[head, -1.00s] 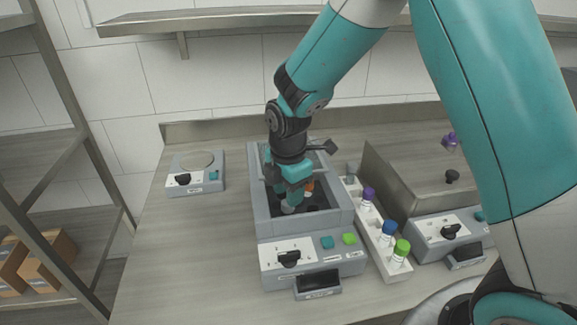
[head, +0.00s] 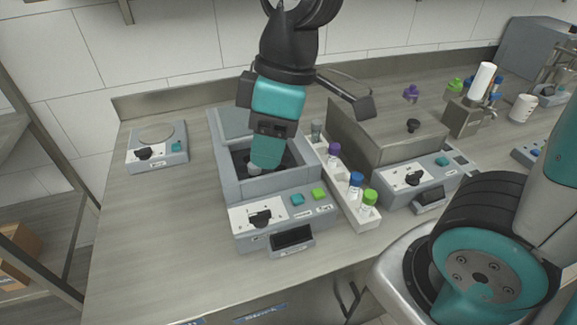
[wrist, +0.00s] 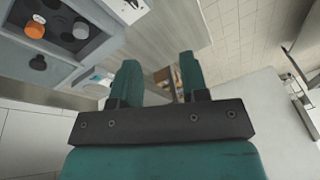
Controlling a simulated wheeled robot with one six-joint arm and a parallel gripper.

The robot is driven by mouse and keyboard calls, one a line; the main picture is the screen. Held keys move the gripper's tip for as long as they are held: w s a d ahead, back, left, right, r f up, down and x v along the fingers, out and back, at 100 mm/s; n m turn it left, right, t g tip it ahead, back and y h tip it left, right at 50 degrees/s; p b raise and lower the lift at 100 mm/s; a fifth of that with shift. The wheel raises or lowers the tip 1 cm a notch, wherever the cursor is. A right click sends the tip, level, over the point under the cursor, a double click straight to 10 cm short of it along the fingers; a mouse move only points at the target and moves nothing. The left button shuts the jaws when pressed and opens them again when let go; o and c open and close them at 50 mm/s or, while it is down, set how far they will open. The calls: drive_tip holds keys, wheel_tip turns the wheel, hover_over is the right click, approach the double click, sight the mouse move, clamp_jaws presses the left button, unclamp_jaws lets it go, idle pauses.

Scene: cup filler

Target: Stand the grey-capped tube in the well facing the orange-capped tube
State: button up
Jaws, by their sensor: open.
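The grey-capped tube (head: 254,169) stands in the dark rotor chamber of the grey centrifuge (head: 228,187). Its grey cap also shows in the wrist view (wrist: 81,30), to the right of the orange-capped tube (wrist: 35,28); only the caps show. A dark round part (wrist: 37,62) lies below the orange cap there. In the head view my gripper hides the orange cap. My gripper (head: 266,157) appears above the chamber, tilted toward the head camera. In the wrist view its two teal fingers (wrist: 160,78) are apart with nothing between them.
A white rack (head: 361,218) with purple-, blue- and green-capped tubes and a grey-topped one stands right of the centrifuge. A second machine (head: 410,177) stands further right, and a small device (head: 155,150) at left. The bench between centrifuge and left device is clear.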

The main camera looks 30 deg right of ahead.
drive_tip(key=s+m+y, duration=0.1)
drive_tip(key=s+m, duration=0.3)
drive_tip(key=s, duration=0.3)
drive_tip(key=shift+s+a+r, duration=0.2)
drive_tip(key=shift+a+r, duration=0.05)
drive_tip(key=shift+a, duration=0.2)
idle(0.4)
